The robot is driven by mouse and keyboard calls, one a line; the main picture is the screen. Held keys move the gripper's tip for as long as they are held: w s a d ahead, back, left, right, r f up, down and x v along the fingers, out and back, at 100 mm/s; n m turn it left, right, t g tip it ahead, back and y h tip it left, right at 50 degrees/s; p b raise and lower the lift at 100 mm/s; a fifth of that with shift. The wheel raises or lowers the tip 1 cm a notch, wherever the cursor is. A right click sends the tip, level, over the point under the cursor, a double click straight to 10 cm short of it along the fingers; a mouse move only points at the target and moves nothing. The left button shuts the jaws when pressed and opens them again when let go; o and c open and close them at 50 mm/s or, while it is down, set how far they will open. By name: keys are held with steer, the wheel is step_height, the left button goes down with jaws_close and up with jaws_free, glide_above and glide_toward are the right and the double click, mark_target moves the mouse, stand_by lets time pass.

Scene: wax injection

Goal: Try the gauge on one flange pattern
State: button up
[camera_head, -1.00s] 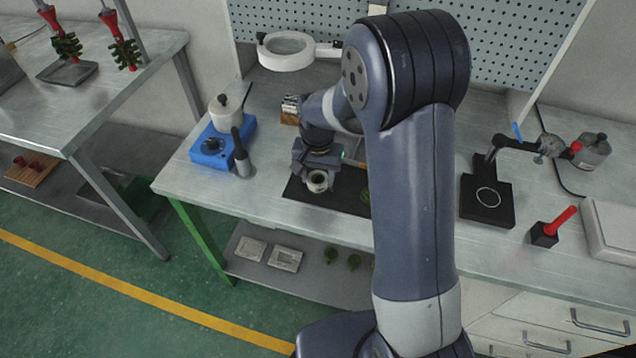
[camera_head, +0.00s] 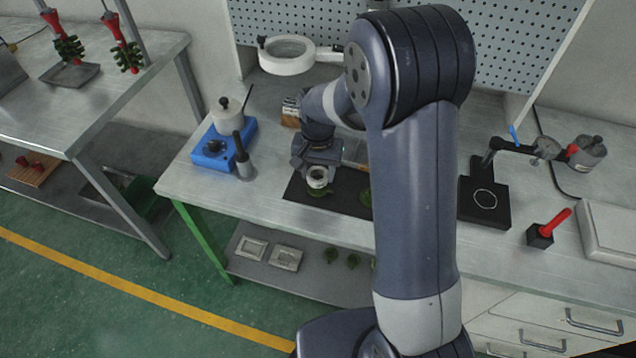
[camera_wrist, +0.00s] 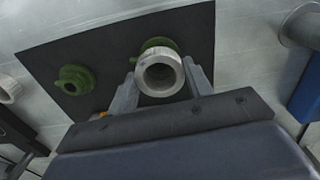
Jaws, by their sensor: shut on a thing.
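My gripper (camera_wrist: 162,84) is shut on the gauge (camera_wrist: 160,66), a pale grey hollow ring, with a finger on each side of it. In the head view the gauge (camera_head: 317,172) shows at the end of my arm, over the black mat. A green flange pattern (camera_head: 317,190) shows just below the gauge; in the wrist view this flange pattern (camera_wrist: 158,43) is partly hidden behind it. I cannot tell whether the two touch. A second green flange pattern (camera_wrist: 75,79) lies on the mat, apart from my gripper.
The black mat (camera_wrist: 105,45) lies on the metal bench. A blue wax pot unit (camera_head: 215,152) stands to the left. A black stand (camera_head: 487,205) and a red-handled tool (camera_head: 545,232) are to the right. A pale round part (camera_wrist: 8,88) shows at the wrist view's left edge.

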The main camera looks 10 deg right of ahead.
steer(key=shift+r+p, duration=1.25)
steer(key=shift+r, duration=0.6)
